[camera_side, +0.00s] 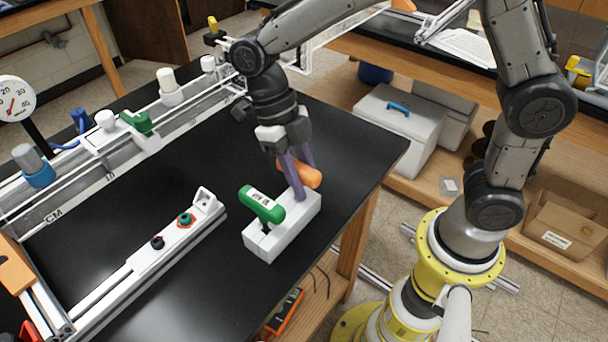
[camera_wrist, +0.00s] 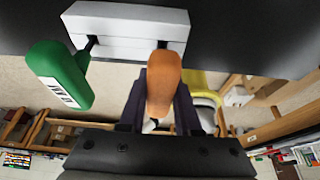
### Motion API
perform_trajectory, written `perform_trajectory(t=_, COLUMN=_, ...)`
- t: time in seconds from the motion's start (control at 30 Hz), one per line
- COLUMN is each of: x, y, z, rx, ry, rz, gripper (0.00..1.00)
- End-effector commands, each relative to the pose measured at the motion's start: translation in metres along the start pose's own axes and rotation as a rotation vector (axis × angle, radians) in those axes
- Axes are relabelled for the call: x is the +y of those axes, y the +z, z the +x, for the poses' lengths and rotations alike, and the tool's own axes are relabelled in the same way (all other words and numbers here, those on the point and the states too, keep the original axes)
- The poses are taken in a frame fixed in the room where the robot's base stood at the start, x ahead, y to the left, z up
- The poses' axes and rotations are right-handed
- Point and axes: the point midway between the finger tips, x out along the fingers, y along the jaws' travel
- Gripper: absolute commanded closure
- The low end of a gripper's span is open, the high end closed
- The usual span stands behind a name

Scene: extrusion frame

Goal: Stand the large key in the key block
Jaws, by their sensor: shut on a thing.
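The white key block (camera_side: 270,238) stands near the table's right edge, and its slotted face shows at the top of the wrist view (camera_wrist: 110,25). A green-handled key (camera_side: 263,204) stands at its left end; its handle also shows in the wrist view (camera_wrist: 60,75). An orange-handled key (camera_side: 310,176) is between the purple fingers of my gripper (camera_side: 299,188). In the wrist view its orange handle (camera_wrist: 163,85) points toward the block's other slot. The fingers are shut on it, right above the block's far end. How deep its shaft sits is hidden.
A white rail with a black knob (camera_side: 157,242) and a green knob (camera_side: 186,219) lies left of the block. A long frame with bottles and a green piece (camera_side: 137,122) runs along the back left. Black tabletop between them is clear.

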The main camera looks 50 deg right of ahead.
Motion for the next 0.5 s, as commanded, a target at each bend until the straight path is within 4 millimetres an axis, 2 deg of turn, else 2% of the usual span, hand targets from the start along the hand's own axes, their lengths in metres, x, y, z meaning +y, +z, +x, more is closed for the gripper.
perform_trajectory(t=0.2, x=0.0000, y=0.0000, z=0.0000, rx=0.000, ry=0.000, rz=0.000, gripper=1.00)
perform_trajectory(t=0.23, x=0.0000, y=0.0000, z=0.0000, rx=0.000, ry=0.000, rz=0.000, gripper=0.65)
perform_trajectory(t=0.4, x=0.0000, y=-0.0001, z=0.0000, rx=0.000, ry=0.000, rz=0.000, gripper=0.34)
perform_trajectory(t=0.5, x=0.0000, y=-0.0001, z=0.0000, rx=0.000, ry=0.000, rz=0.000, gripper=0.33)
